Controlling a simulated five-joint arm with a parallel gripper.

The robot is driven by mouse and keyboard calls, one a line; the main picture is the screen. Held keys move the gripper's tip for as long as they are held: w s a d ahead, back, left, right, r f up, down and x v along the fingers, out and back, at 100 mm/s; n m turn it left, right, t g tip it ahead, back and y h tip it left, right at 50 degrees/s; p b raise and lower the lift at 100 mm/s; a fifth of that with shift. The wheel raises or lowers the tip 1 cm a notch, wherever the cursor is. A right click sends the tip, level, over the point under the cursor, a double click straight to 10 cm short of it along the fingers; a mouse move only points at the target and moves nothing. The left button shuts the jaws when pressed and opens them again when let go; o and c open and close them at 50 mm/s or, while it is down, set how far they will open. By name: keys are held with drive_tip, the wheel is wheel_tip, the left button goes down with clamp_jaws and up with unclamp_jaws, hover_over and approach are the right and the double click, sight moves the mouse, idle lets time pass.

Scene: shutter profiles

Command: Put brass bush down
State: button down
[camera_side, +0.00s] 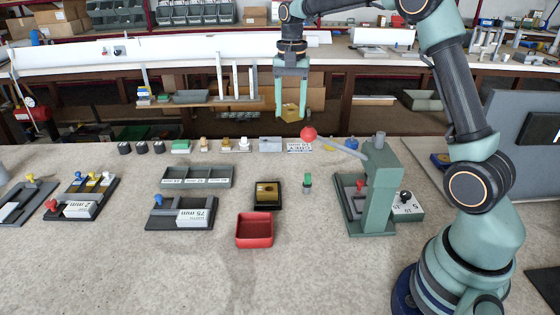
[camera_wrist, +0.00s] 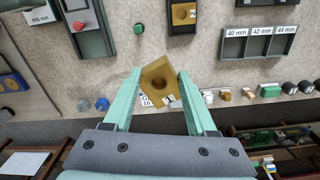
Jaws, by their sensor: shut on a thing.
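The brass bush (camera_side: 291,114) is a brass-coloured block held up in the air above the back of the bench. My gripper (camera_side: 290,106) points down and is shut on it.
A black tray (camera_side: 256,206) holding a brass-coloured piece stands mid-bench, behind a red bin (camera_side: 254,231). A green lever press (camera_side: 382,185) with a red knob stands to the right. Small parts line the back edge. The front of the bench is clear.

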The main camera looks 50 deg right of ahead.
drive_tip(key=s+a+n, duration=0.7)
drive_tip(key=a+n, duration=0.4)
drive_tip(key=w+a+n, duration=0.2)
drive_tip(key=w+a, duration=0.5)
drive_tip(key=w, duration=0.1)
wheel_tip(320, 180, down, 20)
drive_tip(key=shift+d+f, duration=0.15)
drive_tip(key=shift+f, duration=0.05)
drive_tip(key=shift+f, duration=0.15)
drive_tip(key=shift+c, duration=2.4)
unclamp_jaws()
wheel_tip(320, 180, up, 11)
drive_tip(key=shift+o, duration=0.6)
drive_tip(key=shift+r, duration=0.65)
